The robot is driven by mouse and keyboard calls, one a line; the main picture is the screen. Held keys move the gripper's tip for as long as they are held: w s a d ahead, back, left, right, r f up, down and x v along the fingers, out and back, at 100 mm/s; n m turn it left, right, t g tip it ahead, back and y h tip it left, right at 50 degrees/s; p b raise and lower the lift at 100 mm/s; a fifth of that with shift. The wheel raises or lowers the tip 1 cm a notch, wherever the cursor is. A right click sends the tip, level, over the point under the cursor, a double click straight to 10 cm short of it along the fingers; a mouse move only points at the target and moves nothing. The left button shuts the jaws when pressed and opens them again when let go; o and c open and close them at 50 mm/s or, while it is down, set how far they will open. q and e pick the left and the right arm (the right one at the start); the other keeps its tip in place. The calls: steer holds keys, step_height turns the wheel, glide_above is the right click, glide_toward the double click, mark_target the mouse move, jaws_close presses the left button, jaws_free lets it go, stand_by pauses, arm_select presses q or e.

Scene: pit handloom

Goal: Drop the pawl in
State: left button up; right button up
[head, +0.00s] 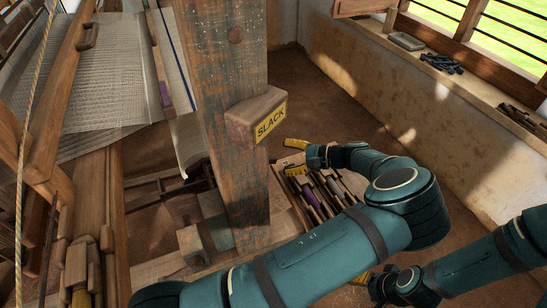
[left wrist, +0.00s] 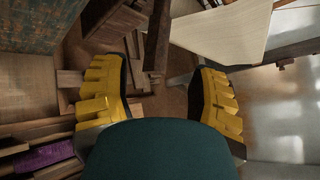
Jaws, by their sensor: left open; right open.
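I cannot pick out the pawl for certain in either view. A dark wooden bar (left wrist: 158,38) shows beyond the gap between my left fingers in the left wrist view; I cannot tell what part it is. A wooden block with a yellow SLACK label (head: 257,116) sits on the worn post (head: 228,60) in the head view. My left gripper (head: 294,157) is open to the right of the post, below the block. Its yellow fingers (left wrist: 158,82) stand wide apart with nothing gripped. My right gripper (head: 361,279) is low, partly hidden behind my left arm.
A tray of wooden shuttles and spools (head: 318,192) lies below my left gripper. The loom's woven cloth (head: 105,90) and beams fill the left. A window ledge (head: 455,85) with dark small items (head: 441,63) runs along the right wall. The floor between post and wall is bare.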

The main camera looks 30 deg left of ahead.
arm_select(q)
steer(key=shift+v, duration=1.55)
